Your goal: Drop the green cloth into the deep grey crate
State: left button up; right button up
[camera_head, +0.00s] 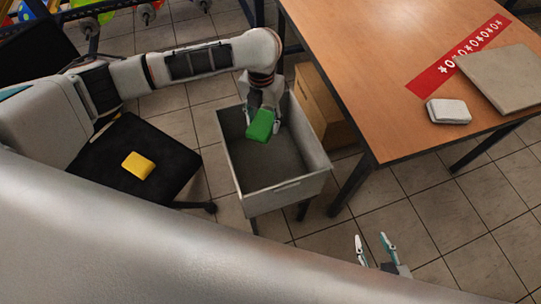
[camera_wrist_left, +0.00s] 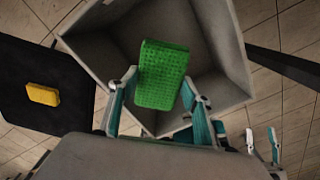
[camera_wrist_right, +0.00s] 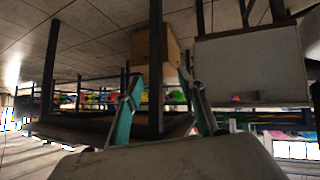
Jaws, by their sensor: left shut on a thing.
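The green cloth (camera_head: 261,125) is a folded block, held by my left gripper (camera_head: 262,112) over the deep grey crate (camera_head: 284,191). In the left wrist view the cloth (camera_wrist_left: 162,75) sits between the two fingers of my left gripper (camera_wrist_left: 158,100), with the crate's open inside (camera_wrist_left: 95,60) behind and below it. The crate stands on legs and looks empty where I can see its floor. My right gripper (camera_head: 375,250) is open and empty low at the bottom of the head view; its spread fingers also show in the right wrist view (camera_wrist_right: 160,105).
A black seat (camera_head: 120,170) with a yellow cloth (camera_head: 138,165) is left of the crate. A cardboard box (camera_head: 318,105) stands right behind it.

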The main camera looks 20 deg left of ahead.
pick_arm(q)
notch_tip(320, 180, down, 4)
jog(key=shift+s+f+b, duration=0.1)
jog(key=shift+b, duration=1.05)
pick_arm(e)
jog(key=shift+w+a+r, duration=0.2)
jog(key=shift+w+r, duration=0.05)
jog(key=shift+w, duration=0.2)
jog(key=shift+w+a+r, duration=0.2)
jog(key=shift+w, duration=0.25)
pick_arm(q)
jog(key=o, duration=1.1)
jog(key=shift+c, duration=0.2)
pick_arm(e)
jog(key=shift+s+f, duration=0.15)
jog(key=shift+f+t, duration=0.1)
jog(key=shift+t, duration=0.2)
pick_arm(q)
notch_tip(320, 180, up, 12)
jog(key=shift+r, duration=0.1)
